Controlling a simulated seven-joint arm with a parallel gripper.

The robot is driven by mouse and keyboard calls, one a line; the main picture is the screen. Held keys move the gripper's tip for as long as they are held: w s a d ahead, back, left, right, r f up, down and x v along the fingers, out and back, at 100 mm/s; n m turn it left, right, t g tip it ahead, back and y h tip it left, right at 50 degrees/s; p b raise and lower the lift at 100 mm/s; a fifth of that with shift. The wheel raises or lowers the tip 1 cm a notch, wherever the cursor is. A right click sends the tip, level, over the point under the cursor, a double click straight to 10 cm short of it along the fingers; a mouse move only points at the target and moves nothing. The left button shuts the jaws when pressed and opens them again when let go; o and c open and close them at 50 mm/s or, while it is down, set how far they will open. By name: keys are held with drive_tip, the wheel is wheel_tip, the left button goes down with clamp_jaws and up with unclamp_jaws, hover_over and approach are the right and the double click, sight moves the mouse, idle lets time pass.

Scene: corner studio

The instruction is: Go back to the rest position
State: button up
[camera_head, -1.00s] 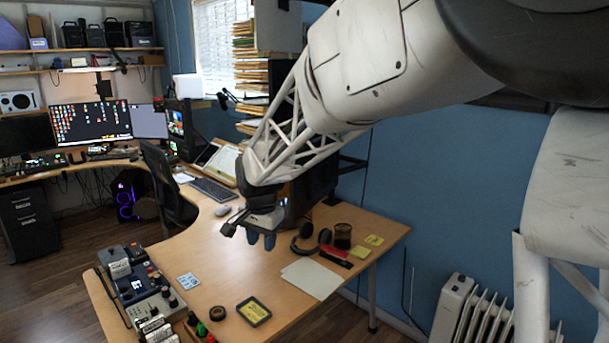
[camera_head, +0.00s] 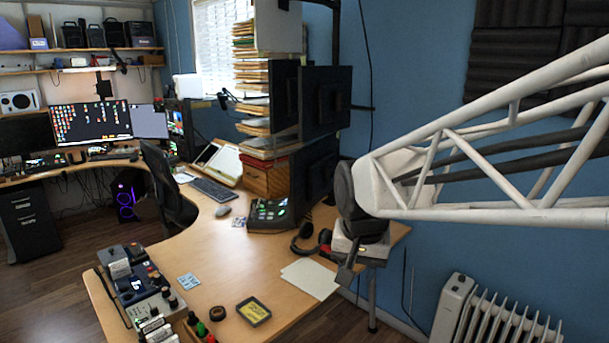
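My gripper (camera_head: 347,270) is at the right end of the wooden desk (camera_head: 205,262), seen from the side in the head view. It is above or in front of the desk's right corner, and I cannot tell its exact height. One dark finger-like part points down; the other fingertip does not show clearly. I see nothing held in it. My white lattice arm reaches in from the right edge of the picture. My wrist hides part of the desk's right end.
Black headphones (camera_head: 303,243), white sheets (camera_head: 311,278) and a dark console (camera_head: 268,214) lie near the gripper. A yellow-and-black item (camera_head: 254,311) and a device (camera_head: 135,282) are on the near desk. Dark monitors (camera_head: 322,98) stand behind. A white radiator (camera_head: 490,315) is at lower right.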

drive_tip(key=s+d+f+n, duration=0.1)
drive_tip(key=s+d, duration=0.3)
drive_tip(key=s, duration=0.4)
drive_tip(key=s+d+f+n, duration=0.1)
drive_tip(key=s+d+f, duration=0.1)
drive_tip(key=s+d, duration=0.3)
drive_tip(key=shift+s+f+t, duration=0.2)
drive_tip(key=shift+s+t, duration=0.1)
drive_tip(key=shift+s, duration=1.75)
